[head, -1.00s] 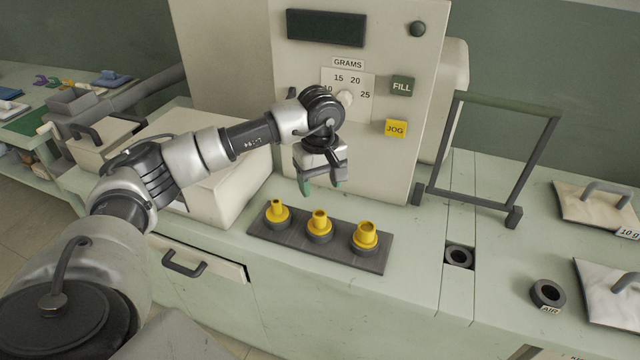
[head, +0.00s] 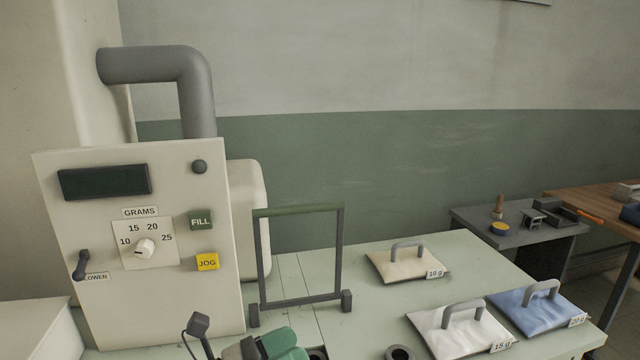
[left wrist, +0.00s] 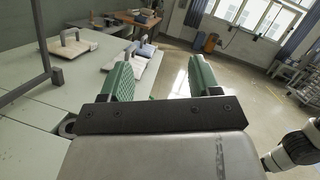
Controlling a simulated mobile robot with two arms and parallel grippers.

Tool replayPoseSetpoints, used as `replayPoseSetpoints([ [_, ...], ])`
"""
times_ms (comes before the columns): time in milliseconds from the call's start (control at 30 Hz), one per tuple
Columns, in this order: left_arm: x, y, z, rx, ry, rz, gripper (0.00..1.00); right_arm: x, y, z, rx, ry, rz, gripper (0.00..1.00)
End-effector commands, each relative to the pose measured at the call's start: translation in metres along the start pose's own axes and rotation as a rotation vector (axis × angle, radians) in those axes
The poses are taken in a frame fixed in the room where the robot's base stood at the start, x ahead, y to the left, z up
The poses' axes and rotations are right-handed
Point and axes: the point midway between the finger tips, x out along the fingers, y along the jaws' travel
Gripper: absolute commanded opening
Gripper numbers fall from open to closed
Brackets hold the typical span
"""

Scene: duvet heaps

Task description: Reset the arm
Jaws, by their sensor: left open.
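My left gripper (head: 278,345) shows at the bottom edge of the head view, with green finger pads and part of it cut off by the frame. In the left wrist view the left gripper (left wrist: 161,78) has its two green fingers well apart and nothing between them. It is in front of the filling machine (head: 190,300) and the dark upright frame (head: 342,255), and touches neither as far as I can tell. My right gripper is not in view.
The machine carries a white dial (head: 145,248), a green FILL button (head: 201,220) and a yellow JOG button (head: 207,262). Labelled pouches, cream (head: 405,266), white (head: 455,335) and blue (head: 540,308), lie on the pale worktop (head: 375,315). A dark ring (head: 399,353) sits nearer.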

Motion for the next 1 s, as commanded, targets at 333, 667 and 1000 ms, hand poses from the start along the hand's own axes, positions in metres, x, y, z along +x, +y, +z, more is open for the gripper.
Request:
replayPoseSetpoints([
  [333,-0.117,0.053,-0.026,-1.287,-0.899,0.645,0.62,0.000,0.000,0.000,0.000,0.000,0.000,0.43],
  [667,-0.232,0.010,-0.146,-2.012,-1.449,1.265,0.62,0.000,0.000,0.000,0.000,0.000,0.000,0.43],
  [1000,-0.283,-0.071,-0.206,1.988,1.524,-1.527,0.62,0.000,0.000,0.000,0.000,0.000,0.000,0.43],
])
